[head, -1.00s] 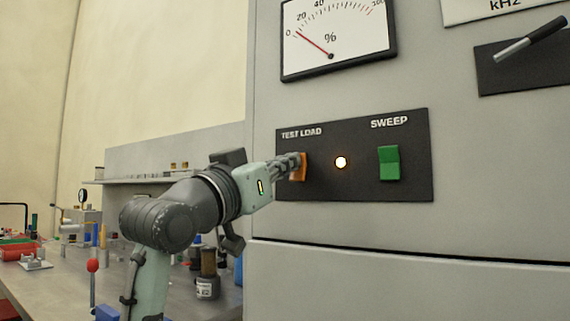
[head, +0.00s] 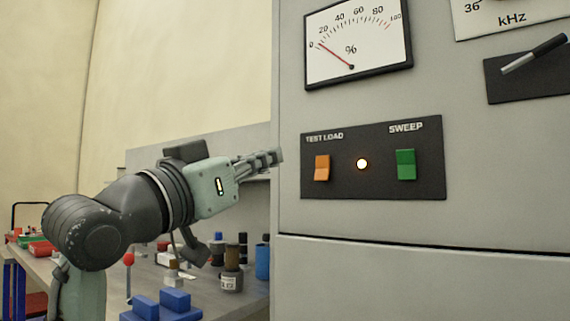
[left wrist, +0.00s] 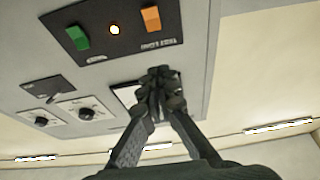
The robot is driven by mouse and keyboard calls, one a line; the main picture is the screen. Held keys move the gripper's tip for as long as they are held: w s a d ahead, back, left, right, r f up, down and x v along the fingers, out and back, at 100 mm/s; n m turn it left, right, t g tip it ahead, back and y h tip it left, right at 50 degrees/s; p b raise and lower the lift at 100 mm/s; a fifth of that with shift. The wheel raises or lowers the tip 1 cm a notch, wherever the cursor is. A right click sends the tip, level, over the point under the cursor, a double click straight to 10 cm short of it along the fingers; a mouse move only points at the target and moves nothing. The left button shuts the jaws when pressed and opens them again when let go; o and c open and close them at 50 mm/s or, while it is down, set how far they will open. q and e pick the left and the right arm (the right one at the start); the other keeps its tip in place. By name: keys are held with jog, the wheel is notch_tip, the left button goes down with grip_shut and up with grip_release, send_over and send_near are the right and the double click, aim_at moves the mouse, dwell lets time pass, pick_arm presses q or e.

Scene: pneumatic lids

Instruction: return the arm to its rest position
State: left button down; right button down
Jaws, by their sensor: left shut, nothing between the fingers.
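My left gripper (head: 278,157) is shut and empty, a little left of and apart from the black switch panel. In the left wrist view its fingers (left wrist: 160,78) meet in front of the cabinet face. The orange TEST LOAD rocker switch (head: 322,168) is fully visible on the panel (head: 343,188), with nothing touching it. A lit lamp (head: 362,164) sits beside it, then the green SWEEP rocker switch (head: 406,165). The orange switch also shows in the left wrist view (left wrist: 151,19). My right gripper is not in view.
The grey cabinet (head: 420,225) fills the right side. A percent meter (head: 357,45) reads near 0, and a lever (head: 533,55) is at upper right. The workbench (head: 210,297) behind my arm holds blue blocks (head: 160,305), a labelled jar (head: 231,270) and other small items.

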pick_arm(q)
jog(key=shift+s+a, duration=0.3)
jog(key=shift+s, duration=0.2)
